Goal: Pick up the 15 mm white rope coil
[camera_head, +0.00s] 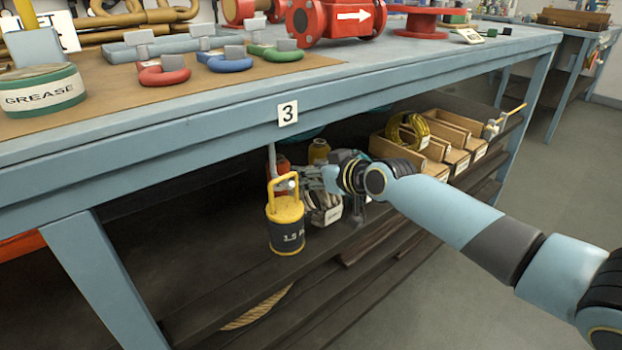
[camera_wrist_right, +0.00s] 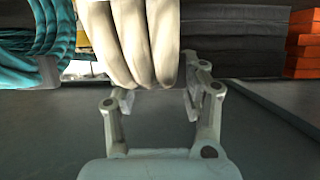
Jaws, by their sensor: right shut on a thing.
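The white rope coil fills the upper middle of the right wrist view (camera_wrist_right: 140,45) as thick, pale, looped strands. My right gripper (camera_wrist_right: 155,100) has one finger on each side of its lower part and is shut on it. In the head view my right arm reaches in from the right under the bench, and the right gripper (camera_head: 331,178) is at the lower shelf. I cannot tell whether the coil touches the shelf. My left gripper is not in view.
A yellow-and-black cylinder with a handle (camera_head: 286,230) stands close left of the gripper. A teal coil (camera_wrist_right: 25,45) is beside the white one. Wooden bins (camera_head: 440,145) with a yellow coil (camera_head: 409,130) stand to the right. The blue bench edge (camera_head: 200,135) overhangs the shelf.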

